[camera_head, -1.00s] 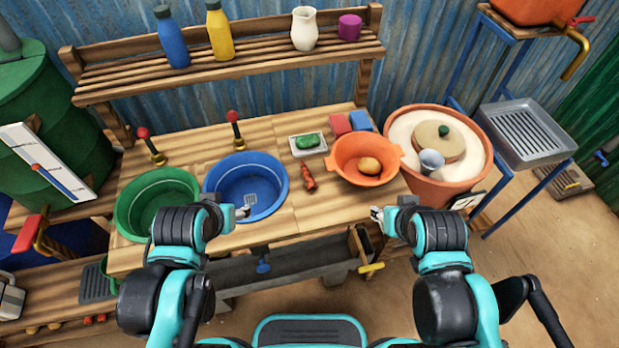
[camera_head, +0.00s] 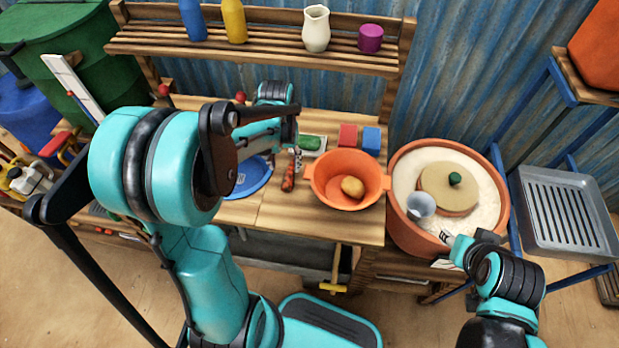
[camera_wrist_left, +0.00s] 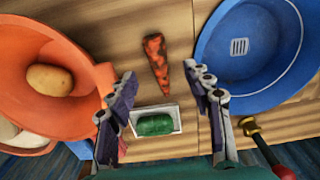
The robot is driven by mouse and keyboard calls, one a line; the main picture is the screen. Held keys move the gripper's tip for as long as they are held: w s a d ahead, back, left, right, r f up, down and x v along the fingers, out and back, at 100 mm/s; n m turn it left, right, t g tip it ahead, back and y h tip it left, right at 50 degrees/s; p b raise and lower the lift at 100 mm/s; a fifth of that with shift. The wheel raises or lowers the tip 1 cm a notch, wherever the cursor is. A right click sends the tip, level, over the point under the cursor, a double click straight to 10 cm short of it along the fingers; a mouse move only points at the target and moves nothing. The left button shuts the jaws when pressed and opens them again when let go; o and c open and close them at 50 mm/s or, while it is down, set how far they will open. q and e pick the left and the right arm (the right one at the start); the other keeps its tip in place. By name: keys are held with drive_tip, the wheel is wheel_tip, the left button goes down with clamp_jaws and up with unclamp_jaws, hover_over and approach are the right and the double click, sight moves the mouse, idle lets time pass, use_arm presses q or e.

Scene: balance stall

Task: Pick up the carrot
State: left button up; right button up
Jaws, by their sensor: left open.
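The carrot (camera_head: 289,178) is orange-red with dark patches and lies on the wooden bench between the orange bowl and the blue basin. In the left wrist view the carrot (camera_wrist_left: 156,62) lies just beyond the fingertips, roughly between their lines, with clear bench on both sides. My left gripper (camera_head: 294,158) is at the carrot's far end in the head view. It is open and empty, and its two fingers show apart in the wrist view (camera_wrist_left: 168,82). My right gripper (camera_head: 447,240) is by the front of the large clay pot; its jaw state is unclear.
The orange bowl (camera_head: 330,200) holds a potato (camera_head: 352,187). A white tray (camera_wrist_left: 176,114) with a green item (camera_wrist_left: 155,125) lies close to the left fingers. The blue basin (camera_wrist_left: 217,52) is on the carrot's other side. Red and blue blocks sit behind the bowl.

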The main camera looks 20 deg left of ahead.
sight(288, 177)
use_arm(q)
drive_tip(key=shift+w+d+f, duration=0.1)
drive_tip(key=shift+w+f, duration=0.05)
drive_tip(key=shift+f, duration=0.2)
wheel_tip(288, 177, down, 3)
drive_tip(key=shift+r+b, duration=0.15)
drive_tip(key=shift+b, duration=0.55)
drive_tip(key=f+b, duration=0.1)
drive_tip(key=f, duration=0.2)
drive_tip(key=f+b, duration=0.1)
drive_tip(key=f, duration=0.1)
drive_tip(key=shift+w+b, duration=0.35)
drive_tip(key=shift+w, duration=0.05)
drive_tip(key=shift+r, duration=0.2)
clamp_jaws()
